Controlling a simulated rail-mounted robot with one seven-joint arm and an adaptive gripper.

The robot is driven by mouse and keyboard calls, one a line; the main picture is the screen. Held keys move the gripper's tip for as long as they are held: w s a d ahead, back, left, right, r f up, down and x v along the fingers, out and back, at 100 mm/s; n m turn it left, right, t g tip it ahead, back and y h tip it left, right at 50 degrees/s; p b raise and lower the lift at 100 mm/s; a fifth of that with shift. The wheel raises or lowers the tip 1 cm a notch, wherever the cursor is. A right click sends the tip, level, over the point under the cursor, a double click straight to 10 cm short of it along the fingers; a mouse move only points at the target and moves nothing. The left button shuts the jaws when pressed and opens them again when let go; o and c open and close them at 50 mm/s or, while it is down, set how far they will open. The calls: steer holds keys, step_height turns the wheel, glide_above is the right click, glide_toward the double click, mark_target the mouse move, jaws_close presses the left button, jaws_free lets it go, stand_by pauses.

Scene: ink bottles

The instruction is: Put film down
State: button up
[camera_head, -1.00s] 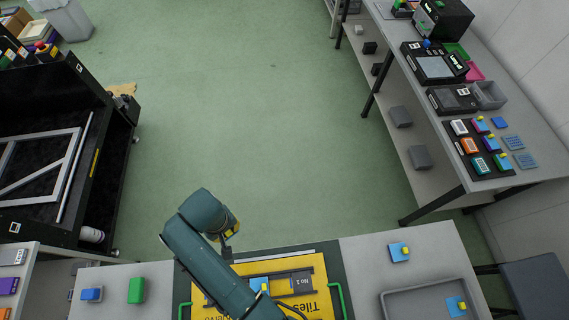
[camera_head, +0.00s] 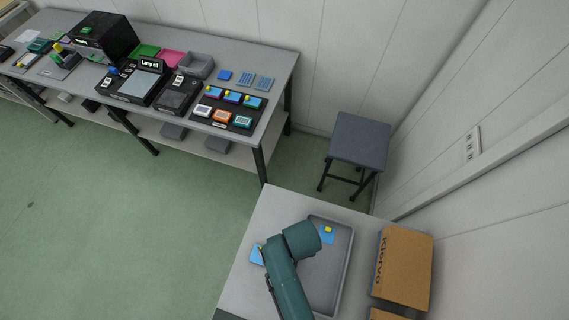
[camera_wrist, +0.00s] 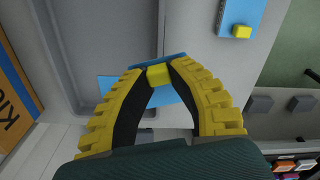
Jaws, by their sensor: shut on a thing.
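My gripper (camera_wrist: 158,82) is shut on the yellow tab of a blue film (camera_wrist: 160,59), seen nearly edge-on in the wrist view. A second blue area (camera_wrist: 112,82) shows behind and between the fingers; I cannot tell its exact gap from the held film. In the head view my arm hides the gripper and held film. A blue film with a yellow tab (camera_head: 328,238) lies in the grey tray (camera_head: 347,262), near its far end. Another tabbed film (camera_head: 257,256) lies on the table left of the tray; a tabbed film also shows in the wrist view (camera_wrist: 236,14).
A cardboard box (camera_head: 403,268) stands right of the tray. A grey stool (camera_head: 360,140) stands beyond the table. A long bench (camera_head: 280,65) with devices and several coloured blocks runs at the back left, with open green floor before it.

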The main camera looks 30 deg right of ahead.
mark_target(316, 276)
steer(key=s+d+m, duration=0.2)
steer(key=s+m, duration=0.1)
steer(key=s, duration=0.6)
steer(key=shift+m, duration=0.3)
steer(key=f, duration=0.6)
steer(key=f+b, duration=0.1)
steer(key=f, duration=0.2)
steer(key=shift+s, duration=0.35)
steer(key=shift+f, duration=0.2)
steer(key=shift+f, duration=0.1)
steer(key=shift+f, duration=0.25)
steer(key=o, duration=0.6)
steer(key=shift+o, duration=0.2)
